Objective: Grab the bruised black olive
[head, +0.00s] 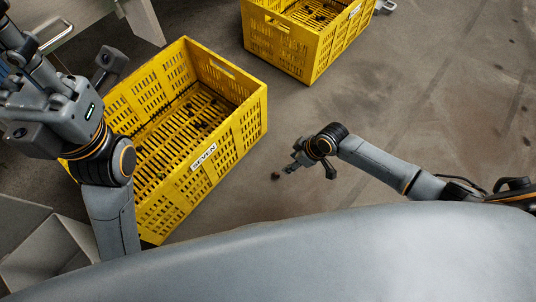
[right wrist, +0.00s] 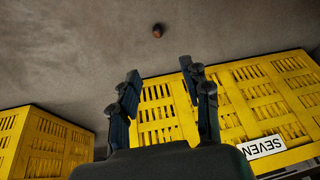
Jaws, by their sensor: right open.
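The bruised black olive (head: 276,176) is a small dark, reddish-brown ball on the concrete floor, right of the near yellow crate. In the right wrist view the olive (right wrist: 157,31) shows at top centre, beyond the fingertips and not between them. My right gripper (head: 289,168) is close to the olive in the head view. Its two dark fingers (right wrist: 163,80) are spread apart with nothing between them. My left arm (head: 60,110) is at the left, over the near crate's left side; its fingers cannot be made out clearly.
The near yellow crate (head: 259,110), labelled SEVEN, has dark bits on its slatted floor. A second yellow crate (head: 290,57) stands at the top, also with dark bits. Both crates show upside down in the right wrist view. The floor (head: 430,110) to the right is mostly clear.

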